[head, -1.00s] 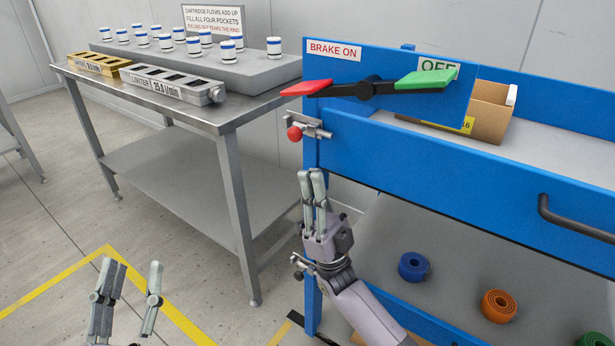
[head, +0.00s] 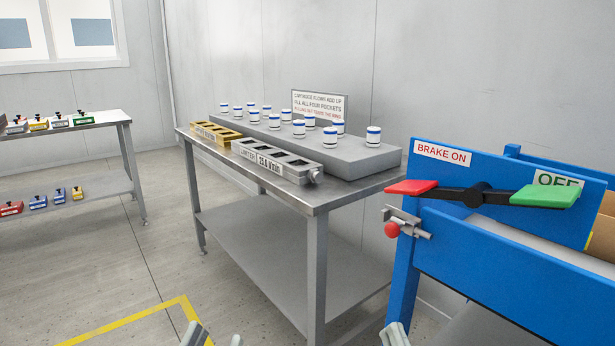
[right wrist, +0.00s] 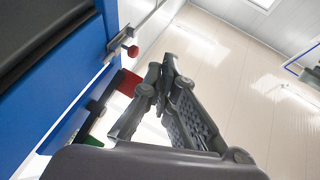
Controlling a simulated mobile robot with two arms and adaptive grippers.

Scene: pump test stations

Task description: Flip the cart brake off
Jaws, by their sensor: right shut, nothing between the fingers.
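The brake lever (head: 476,195) is a black bar on the blue cart's (head: 440,222) upper panel. Its red end (head: 411,187) points left, below the BRAKE ON label (head: 442,153). Its green end (head: 545,195) points right and partly covers the OFF label (head: 557,179). The red end also shows in the right wrist view (right wrist: 130,83). My right gripper (head: 396,334) is shut and empty, below the lever; only its fingertips show in the head view. It also shows in the right wrist view (right wrist: 166,68). My left gripper (head: 215,338) shows two separated fingertips at the bottom edge.
A red-knobbed latch (head: 393,229) juts from the cart's corner below the lever. A grey table (head: 330,197) with limiter blocks and several white-blue cartridges stands left of the cart. Another table (head: 95,125) is at far left. Floor between the tables is clear.

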